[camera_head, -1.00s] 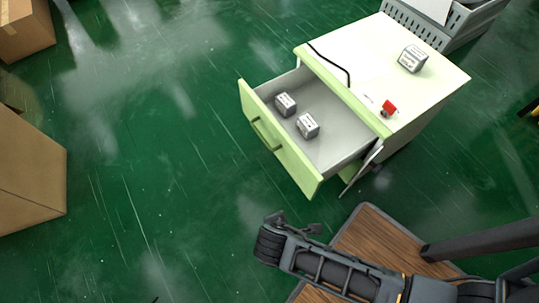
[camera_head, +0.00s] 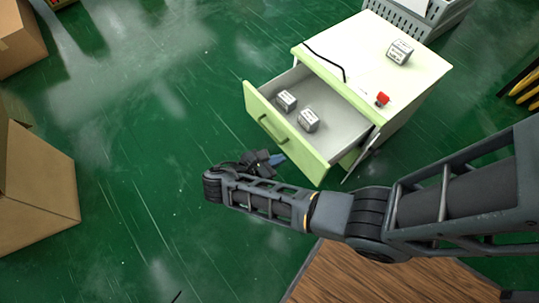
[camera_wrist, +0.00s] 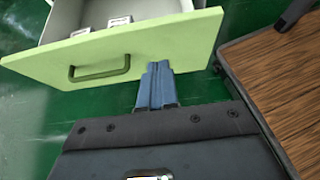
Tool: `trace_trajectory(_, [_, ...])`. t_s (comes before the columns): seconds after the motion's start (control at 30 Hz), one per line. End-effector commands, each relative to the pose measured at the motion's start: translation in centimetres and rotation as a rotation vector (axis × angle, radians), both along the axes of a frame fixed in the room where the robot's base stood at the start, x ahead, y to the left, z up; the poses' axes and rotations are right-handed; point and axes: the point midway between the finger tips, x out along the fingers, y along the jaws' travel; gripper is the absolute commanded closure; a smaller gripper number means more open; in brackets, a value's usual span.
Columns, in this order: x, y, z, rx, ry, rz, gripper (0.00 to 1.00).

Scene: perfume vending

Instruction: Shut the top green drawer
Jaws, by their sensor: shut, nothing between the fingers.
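The top green drawer (camera_head: 287,134) is pulled out from the white cabinet (camera_head: 418,72), its light green front facing lower left. Two small grey boxes (camera_head: 287,100) (camera_head: 308,120) lie inside it. In the wrist view the drawer front (camera_wrist: 120,50) spans the top, with its green handle (camera_wrist: 98,70) left of my fingers. My gripper (camera_head: 279,158) is shut and empty, just outside the drawer front, near its right end. In the wrist view the blue fingertips (camera_wrist: 157,70) overlap the lower edge of the front; I cannot tell whether they touch it.
A grey box (camera_head: 400,51), a red object (camera_head: 382,99) and a black cable (camera_head: 326,61) are on the cabinet top. A grey crate (camera_head: 425,18) stands behind it. Cardboard boxes (camera_head: 35,190) stand at left. A wooden surface (camera_head: 385,275) is below my arm. Green floor left of the drawer is clear.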

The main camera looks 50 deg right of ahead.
Motion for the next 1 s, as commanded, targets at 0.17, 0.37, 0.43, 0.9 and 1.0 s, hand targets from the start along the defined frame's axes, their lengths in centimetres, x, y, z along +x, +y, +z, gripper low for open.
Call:
trace_trajectory(0.17, [-0.9, -3.0, -2.0, 0.000, 0.000, -0.004, 1.00])
trace_trajectory(0.37, [-1.8, -5.9, -2.3, 0.001, -0.002, -0.003, 1.00])
trace_trajectory(0.43, [-2.0, -6.6, -2.4, 0.001, -0.002, -0.003, 1.00])
trace_trajectory(0.9, [-2.2, -7.7, -2.3, 0.001, -0.003, 0.001, 1.00])
trace_trajectory(1.0, [-2.2, -7.7, -2.3, 0.001, -0.003, 0.001, 1.00])
